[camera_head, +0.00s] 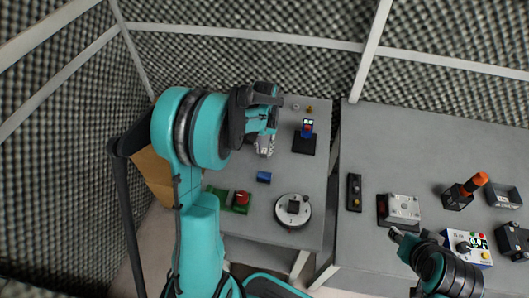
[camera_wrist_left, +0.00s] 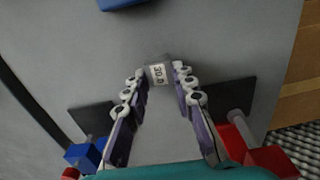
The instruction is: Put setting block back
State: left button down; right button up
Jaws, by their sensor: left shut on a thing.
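The setting block (camera_wrist_left: 158,74) is a small grey block with a white label reading 30.0. In the left wrist view it sits between the fingertips of my left gripper (camera_wrist_left: 159,77), which is shut on it. In the head view my left gripper (camera_head: 265,146) points down over the back part of the left grey table; the block is hard to make out there. I cannot tell its height above the table. My right gripper (camera_head: 397,236) is at the lower right, by the right table's front; its jaws are too small to read.
The left table (camera_head: 290,165) carries a blue block (camera_head: 263,177), a round dial-like device (camera_head: 292,210), a green base with red knob (camera_head: 241,199), and a black stand with blue part (camera_head: 305,135). The right table (camera_head: 400,140) holds several devices; its back is clear.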

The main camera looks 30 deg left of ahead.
pick_arm(q)
notch_tip(320, 180, down, 2)
jog(key=shift+f, duration=0.1)
jog(key=c, duration=1.7)
grip_release()
jog(key=shift+f+b, duration=0.1)
jog(key=shift+b, duration=0.25)
jog(key=o, duration=0.4)
jog(key=shift+o, duration=0.2)
